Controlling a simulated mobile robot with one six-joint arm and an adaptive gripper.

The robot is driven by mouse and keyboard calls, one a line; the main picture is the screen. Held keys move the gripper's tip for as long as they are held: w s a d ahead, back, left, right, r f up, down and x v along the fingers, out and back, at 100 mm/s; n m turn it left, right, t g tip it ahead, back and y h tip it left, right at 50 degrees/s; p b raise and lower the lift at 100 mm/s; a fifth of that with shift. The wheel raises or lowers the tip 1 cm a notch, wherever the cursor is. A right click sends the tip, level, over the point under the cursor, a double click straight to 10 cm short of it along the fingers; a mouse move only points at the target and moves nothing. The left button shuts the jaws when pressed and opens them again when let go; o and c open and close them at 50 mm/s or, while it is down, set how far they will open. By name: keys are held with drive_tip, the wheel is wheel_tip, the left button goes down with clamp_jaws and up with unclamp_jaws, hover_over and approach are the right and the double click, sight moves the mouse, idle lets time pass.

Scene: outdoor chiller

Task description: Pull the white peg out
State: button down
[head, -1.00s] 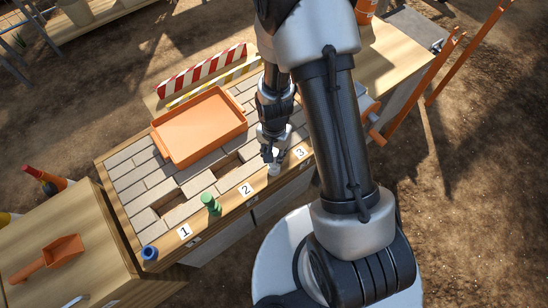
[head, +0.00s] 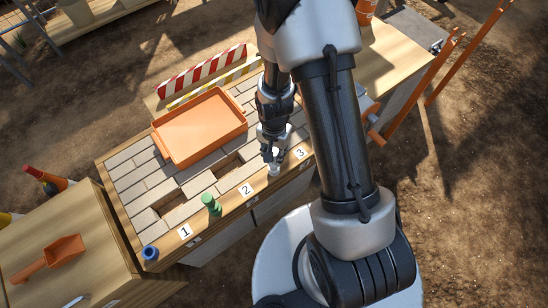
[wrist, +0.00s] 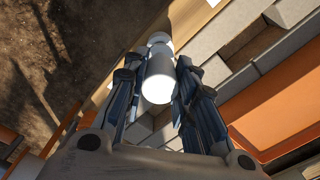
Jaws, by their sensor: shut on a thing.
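The white peg (head: 273,171) stands at the front wooden rail of the bench, between labels 2 and 3. In the wrist view the white peg (wrist: 158,78) shows a wide rounded head between the two fingers, with a narrower neck and another white part beyond. My gripper (head: 272,158) is shut on the peg from above; its fingers show on both sides in the wrist view (wrist: 158,85). Whether the peg's lower end still sits in the rail is hidden.
A green peg (head: 211,205) and a blue peg (head: 150,253) stand on the same rail to the left. An orange tray (head: 200,126) lies on the bench's pale bricks. A red-and-white striped board (head: 203,71) stands behind it. An orange scoop (head: 62,252) lies on the left table.

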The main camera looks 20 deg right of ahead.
drive_tip(key=shift+r, duration=0.4)
drive_tip(key=shift+r+p, duration=2.2)
drive_tip(key=shift+r, duration=0.35)
drive_tip(key=c, duration=1.9)
unclamp_jaws()
clamp_jaws()
